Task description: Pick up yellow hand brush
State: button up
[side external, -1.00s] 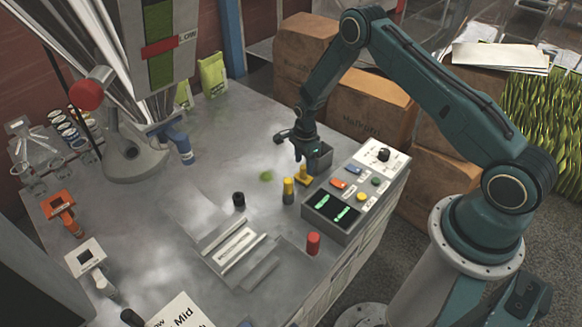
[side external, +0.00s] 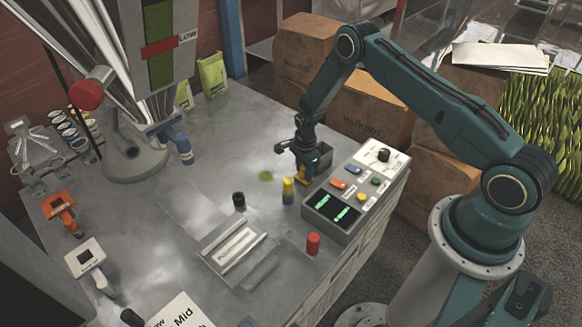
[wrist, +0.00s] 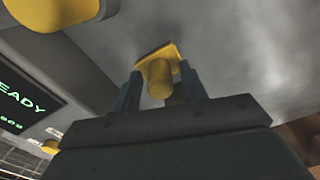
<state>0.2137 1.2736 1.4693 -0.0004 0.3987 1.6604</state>
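The yellow hand brush (wrist: 160,78) stands on the grey table with its flat yellow part at the far end and its rounded handle towards me in the wrist view. In the side view, only a small yellow part of the brush (side external: 302,182) shows below my gripper (side external: 306,170). In the wrist view, my gripper (wrist: 161,90) is open, with one dark finger on each side of the handle. A gap shows between handle and fingers. The side view partly hides the fingertips.
A yellow-topped cylinder (side external: 288,189) stands close left of the brush. The control box (side external: 345,205) with green displays and buttons is close on the right. A grey open bin (side external: 325,157) is just behind. Black (side external: 239,200) and red (side external: 313,243) cylinders stand nearer the front.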

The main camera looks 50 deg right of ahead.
jog(key=c, duration=0.8)
jog(key=shift+r, duration=0.1)
notch_tip(320, 180, up, 20)
jog(key=shift+f, duration=0.1)
dwell(0.3)
dwell(0.4)
jog(key=shift+o, duration=0.5)
